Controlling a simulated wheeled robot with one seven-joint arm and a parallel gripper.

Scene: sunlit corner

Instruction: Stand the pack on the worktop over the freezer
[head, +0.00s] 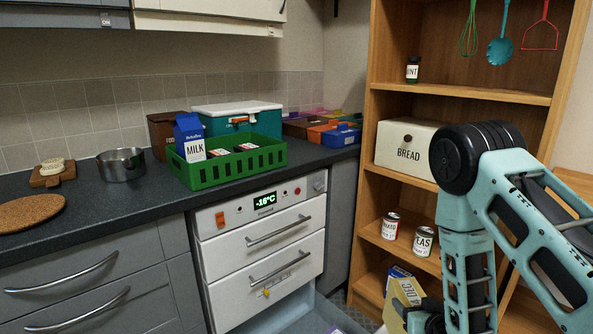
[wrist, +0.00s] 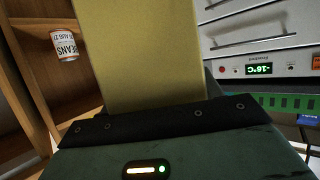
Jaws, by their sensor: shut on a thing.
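The pack is a tan-yellow box (head: 408,291) with dark lettering, low in front of the shelf unit in the head view. My gripper (head: 424,312) is shut on it, at the bottom edge of that view. The pack's plain tan face (wrist: 138,50) fills the middle of the wrist view, rising from the gripper's dark jaw edge (wrist: 150,120). The white freezer (head: 225,262), with a lit -16°C display, stands left of the pack. The dark worktop (head: 303,162) runs above it, higher than the pack. The pack's lower part is hidden by the gripper.
A green crate (head: 228,170) holding a milk carton (head: 189,138) and packs takes up much of the worktop over the freezer. A teal box (head: 240,117) stands behind it. Bare worktop shows right of the crate. The wooden shelf unit (head: 363,200) stands close to the pack.

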